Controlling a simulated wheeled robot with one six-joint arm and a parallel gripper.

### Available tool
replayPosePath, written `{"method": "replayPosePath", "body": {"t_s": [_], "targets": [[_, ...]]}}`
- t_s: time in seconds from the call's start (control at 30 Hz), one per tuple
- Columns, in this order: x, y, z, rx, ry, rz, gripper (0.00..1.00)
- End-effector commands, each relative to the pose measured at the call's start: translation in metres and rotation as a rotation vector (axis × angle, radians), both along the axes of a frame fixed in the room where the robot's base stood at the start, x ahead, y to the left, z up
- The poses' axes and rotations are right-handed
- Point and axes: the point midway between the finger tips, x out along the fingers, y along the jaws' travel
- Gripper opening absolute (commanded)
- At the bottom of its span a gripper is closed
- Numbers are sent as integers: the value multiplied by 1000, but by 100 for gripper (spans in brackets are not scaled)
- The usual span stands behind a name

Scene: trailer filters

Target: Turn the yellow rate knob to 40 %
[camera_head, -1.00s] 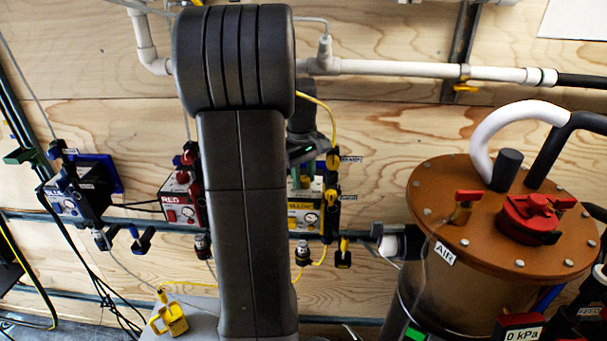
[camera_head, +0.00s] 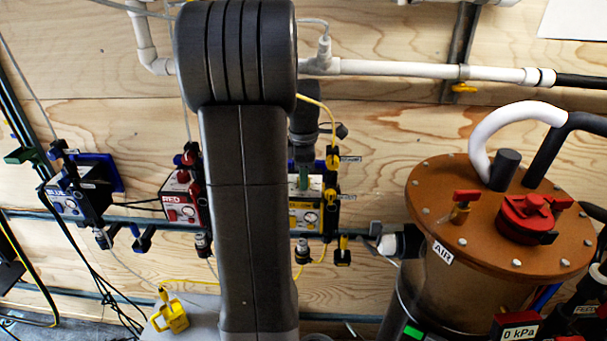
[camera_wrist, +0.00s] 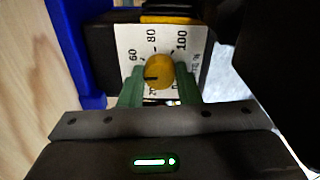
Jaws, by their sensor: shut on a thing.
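The yellow rate knob (camera_wrist: 160,72) shows in the wrist view on a white dial plate (camera_wrist: 125,38) with 60, 80 and 100 readable and a partly covered 20. A dark mark on the knob points left, between the 20 and the 60; any figure there is hidden by a finger. My gripper (camera_wrist: 161,76) is shut on the knob, one green finger on each side. In the head view the yellow-labelled pump (camera_head: 306,217) stands right of my arm, which hides its left side; my gripper's green fingers (camera_head: 304,178) are at its top.
The red pump (camera_head: 182,213) and blue pump (camera_head: 72,205) are on the rail to the left. The tank with an orange lid (camera_head: 460,200) stands to the right.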

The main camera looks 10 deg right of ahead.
Motion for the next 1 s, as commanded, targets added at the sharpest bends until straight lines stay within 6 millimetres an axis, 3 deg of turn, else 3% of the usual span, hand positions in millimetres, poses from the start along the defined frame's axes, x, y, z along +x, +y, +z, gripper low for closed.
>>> {"method": "replayPosePath", "body": {"t_s": [0.43, 1.0], "targets": [[1, 0, 1, 0, -4, 277, 7], [1, 0, 1, 0, -4, 340, 7]]}}
